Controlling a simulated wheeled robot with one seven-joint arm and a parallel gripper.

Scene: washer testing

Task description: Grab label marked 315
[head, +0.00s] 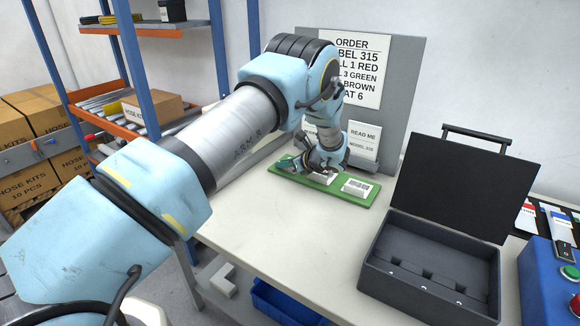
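A green board (336,196) lies on the table with small white labels on it. One label (357,187) lies near its right end, and another (325,178) is partly covered by my gripper. The print on both is too small to read, so I cannot tell which is marked 315. My gripper (308,172) is low over the left part of the board. My wrist hides its fingertips, so I cannot tell whether it is open, shut or touching a label. An order sheet (350,66) behind shows "315" in its partly covered top line.
An open black case (431,262) with its lid up stands right of the board. A blue button box (550,282) is at the far right. A grey upright panel (393,99) with a "READ ME" card (363,143) stands behind the board. The table (290,233) in front is clear.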

